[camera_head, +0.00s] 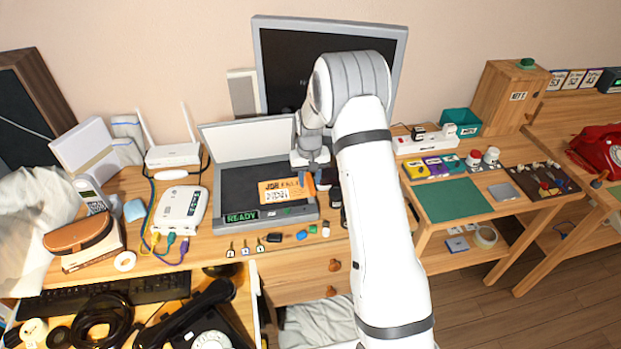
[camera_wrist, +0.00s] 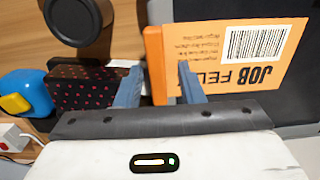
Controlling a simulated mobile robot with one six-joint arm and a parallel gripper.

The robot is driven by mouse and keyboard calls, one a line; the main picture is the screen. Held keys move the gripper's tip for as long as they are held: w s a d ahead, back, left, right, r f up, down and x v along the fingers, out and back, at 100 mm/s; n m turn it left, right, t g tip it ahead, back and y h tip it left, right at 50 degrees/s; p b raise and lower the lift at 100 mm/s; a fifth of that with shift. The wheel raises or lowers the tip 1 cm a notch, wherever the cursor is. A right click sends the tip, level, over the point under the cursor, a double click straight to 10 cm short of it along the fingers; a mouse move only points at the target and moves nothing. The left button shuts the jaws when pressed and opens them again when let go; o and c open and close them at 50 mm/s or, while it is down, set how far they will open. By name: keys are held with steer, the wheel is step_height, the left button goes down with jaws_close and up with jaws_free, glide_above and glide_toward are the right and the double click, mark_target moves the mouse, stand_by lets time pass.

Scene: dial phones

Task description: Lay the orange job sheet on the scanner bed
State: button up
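The orange job sheet (camera_head: 281,192) lies over the dark bed of the scanner (camera_head: 236,186), inside its grey frame, with its print and barcode facing up. Its thick orange tab (camera_head: 310,187) is at the right end, below my gripper (camera_head: 312,171). In the wrist view, the orange tab (camera_wrist: 154,62) is between the two blue-grey fingers of my gripper (camera_wrist: 160,85), near the left finger. A gap shows between the tab and the right finger, and the sheet (camera_wrist: 235,62) extends to the right. Part of the tab's lower end is hidden by my gripper.
The scanner lid (camera_head: 245,142) stands open behind the bed. A green READY label (camera_head: 241,217) is on the scanner's front. A dark dotted box (camera_wrist: 88,88) and a blue-and-yellow object (camera_wrist: 22,95) are close to my gripper. A white router (camera_head: 181,209) stands left of the scanner.

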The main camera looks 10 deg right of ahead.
steer(key=shift+d+r, duration=0.15)
steer(key=shift+w+r, duration=0.15)
steer(key=shift+r, duration=0.2)
step_height(320, 180, up, 6)
steer(key=shift+r+b, duration=0.15)
steer(key=shift+b, duration=0.4)
steer(key=shift+s+r, duration=0.3)
steer(key=shift+r, duration=0.3)
steer(key=s+r+t, duration=0.1)
steer(key=s+r, duration=0.7)
steer(key=s, duration=0.3)
steer(key=s+r+t, duration=0.1)
steer(key=s+r, duration=0.7)
steer(key=s, duration=0.4)
steer(key=s+t, duration=0.1)
steer(key=s, duration=1)
steer(key=shift+s+d+f, duration=0.15)
steer(key=shift+s+f, duration=0.15)
steer(key=shift+c, duration=0.3)
